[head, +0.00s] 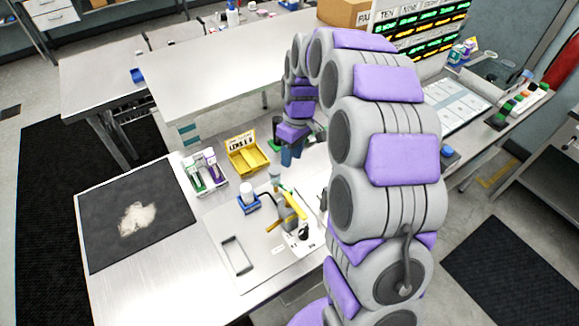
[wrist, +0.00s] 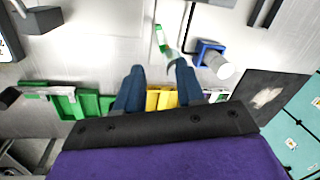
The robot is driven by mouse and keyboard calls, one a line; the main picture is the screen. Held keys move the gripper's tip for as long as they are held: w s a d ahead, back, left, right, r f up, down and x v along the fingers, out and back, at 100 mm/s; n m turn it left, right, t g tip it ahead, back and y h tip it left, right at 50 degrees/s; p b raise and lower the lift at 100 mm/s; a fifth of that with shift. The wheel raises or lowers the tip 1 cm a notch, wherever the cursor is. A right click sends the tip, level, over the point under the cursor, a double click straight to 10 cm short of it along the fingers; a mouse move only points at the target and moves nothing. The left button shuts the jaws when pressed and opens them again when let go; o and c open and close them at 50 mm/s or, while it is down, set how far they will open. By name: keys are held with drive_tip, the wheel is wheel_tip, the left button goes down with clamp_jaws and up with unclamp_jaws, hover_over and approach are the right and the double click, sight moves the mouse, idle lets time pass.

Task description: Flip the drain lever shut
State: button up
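A small fixture with yellow handle-like parts (head: 293,203) stands on a pale plate on the bench in the head view. I cannot tell for sure which part is the drain lever. A thin green-and-white part (wrist: 160,40) shows beyond my fingertips in the wrist view, beside a clear or pale piece. My gripper (head: 291,156) points down above the bench, behind the fixture and right of the yellow bin. In the wrist view its two blue fingers (wrist: 158,84) stand apart with nothing held between them.
A yellow bin (head: 247,155), a tray of green and purple items (head: 205,172) and a white-capped jar in a blue holder (head: 248,200) stand nearby. A black mat (head: 110,220) with a pale patch lies left. My arm hides much of the bench's right side.

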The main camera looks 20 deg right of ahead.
drive_tip(key=r, duration=0.5)
drive_tip(key=shift+w+d+p, duration=0.3)
drive_tip(key=s+a+r+m, duration=0.1)
drive_tip(key=s+r, duration=0.2)
drive_tip(key=s, duration=0.5)
drive_tip(key=s+a+r+m, duration=0.2)
drive_tip(key=s+r, duration=0.1)
drive_tip(key=s, duration=0.6)
drive_tip(key=s+d+f+m+h, duration=0.1)
drive_tip(key=s+m, duration=0.3)
drive_tip(key=s, duration=1.5)
drive_tip(key=shift+d+f+g, duration=0.15)
drive_tip(key=shift+f+g, duration=0.15)
drive_tip(key=shift+f, duration=0.3)
